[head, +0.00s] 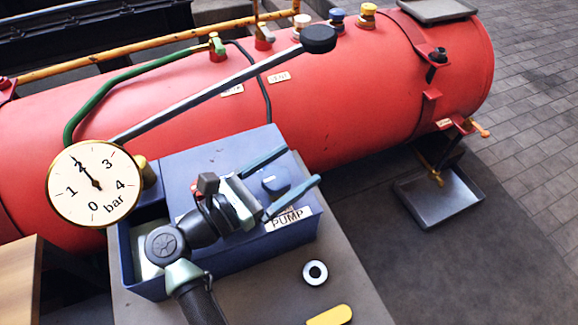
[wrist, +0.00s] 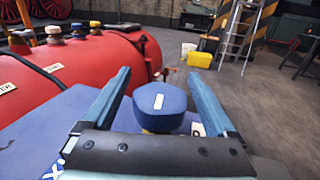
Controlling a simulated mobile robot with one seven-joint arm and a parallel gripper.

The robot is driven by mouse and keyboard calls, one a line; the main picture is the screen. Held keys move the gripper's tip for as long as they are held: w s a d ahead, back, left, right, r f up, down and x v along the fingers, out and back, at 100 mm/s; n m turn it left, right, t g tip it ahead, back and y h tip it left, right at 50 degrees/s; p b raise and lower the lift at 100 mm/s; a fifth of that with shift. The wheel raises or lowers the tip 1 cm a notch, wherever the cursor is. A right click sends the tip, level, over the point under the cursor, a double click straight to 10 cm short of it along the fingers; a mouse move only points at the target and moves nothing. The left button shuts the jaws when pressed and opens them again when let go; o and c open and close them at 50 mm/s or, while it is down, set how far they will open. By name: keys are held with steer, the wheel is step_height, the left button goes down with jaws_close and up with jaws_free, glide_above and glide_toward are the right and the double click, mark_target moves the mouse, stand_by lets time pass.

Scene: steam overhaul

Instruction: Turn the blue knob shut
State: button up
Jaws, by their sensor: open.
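The blue knob (wrist: 160,118) stands in the middle of the wrist view, with a white mark on its top and a bit of brass under it. In the head view the knob (head: 275,185) shows on top of the blue pump box (head: 190,160). My gripper (head: 301,165) is over the box with its two blue-grey fingers apart. In the wrist view the fingers of my gripper (wrist: 158,73) lie on either side of the knob, with gaps showing; neither visibly touches it.
A red boiler (head: 330,110) lies behind the box, with several coloured caps on top. A dial gauge (head: 95,184) and a long black-ended lever (head: 318,39) stand nearby. A metal tray (head: 440,212) is on the floor at right. A round ring (head: 315,272) and yellow piece (head: 330,316) lie in front.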

step_height(320, 180, up, 10)
steer(key=p, duration=0.3)
stand_by(0.4)
